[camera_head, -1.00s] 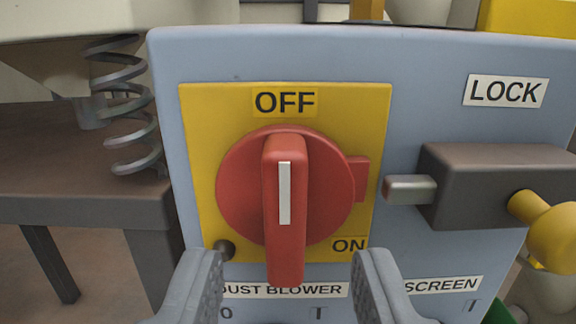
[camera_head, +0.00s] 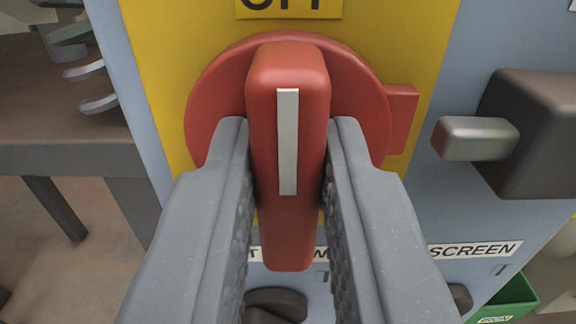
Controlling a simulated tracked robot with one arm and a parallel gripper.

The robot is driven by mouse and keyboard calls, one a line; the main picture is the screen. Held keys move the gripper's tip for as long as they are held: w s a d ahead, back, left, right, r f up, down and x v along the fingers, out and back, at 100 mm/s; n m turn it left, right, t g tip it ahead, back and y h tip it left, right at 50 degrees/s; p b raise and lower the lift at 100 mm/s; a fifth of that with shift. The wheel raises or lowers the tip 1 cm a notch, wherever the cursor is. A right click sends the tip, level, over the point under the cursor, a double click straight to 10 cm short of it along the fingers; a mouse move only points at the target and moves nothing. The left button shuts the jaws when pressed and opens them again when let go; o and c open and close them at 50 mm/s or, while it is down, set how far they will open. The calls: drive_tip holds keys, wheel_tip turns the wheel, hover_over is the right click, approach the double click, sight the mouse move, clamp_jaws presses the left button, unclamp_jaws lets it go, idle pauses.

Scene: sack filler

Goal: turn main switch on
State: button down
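The main switch is a red rotary knob (camera_head: 216,95) on a yellow plate (camera_head: 165,40). Its raised red handle (camera_head: 290,225) stands vertical, with a white stripe pointing up to the partly cut-off OFF label (camera_head: 290,7). My gripper (camera_head: 288,130) has its two grey fingers on either side of the handle. Their tips lie against its sides, so it looks shut on the handle. The fingers hide the lower parts of the knob and plate, including the ON label.
A dark lock block (camera_head: 540,130) with a grey bolt (camera_head: 475,138) sits right of the knob, apart from the knob's red side tab (camera_head: 402,118). Below are a SCREEN label (camera_head: 475,249) and dark lower knobs (camera_head: 277,303). A green bin (camera_head: 512,300) stands at lower right.

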drive_tip(key=shift+m, duration=0.5)
drive_tip(key=shift+p, duration=0.3)
drive_tip(key=m, duration=0.2)
drive_tip(key=shift+d+m+p, duration=0.15)
drive_tip(key=shift+m+p, duration=0.2)
drive_tip(key=shift+m, duration=0.05)
drive_tip(key=m, duration=0.4)
drive_tip(key=shift+d+f+m, duration=0.15)
drive_tip(key=shift+m, duration=0.15)
drive_tip(key=shift+d+f+m+b, duration=0.15)
drive_tip(key=shift+m+b, duration=0.6)
drive_tip(key=shift+m, duration=0.85)
drive_tip(key=shift+f+m+b, duration=0.15)
drive_tip(key=shift+m+b, duration=0.55)
drive_tip(key=shift+m, duration=0.9)
drive_tip(key=shift+d+f+m+b, duration=0.15)
drive_tip(key=shift+m+b, duration=0.6)
drive_tip(key=shift+m, duration=0.85)
drive_tip(key=c, duration=1.4)
unclamp_jaws()
drive_tip(key=shift+o, duration=0.2)
drive_tip(key=shift+a+r, duration=0.1)
drive_tip(key=shift+a, duration=0.05)
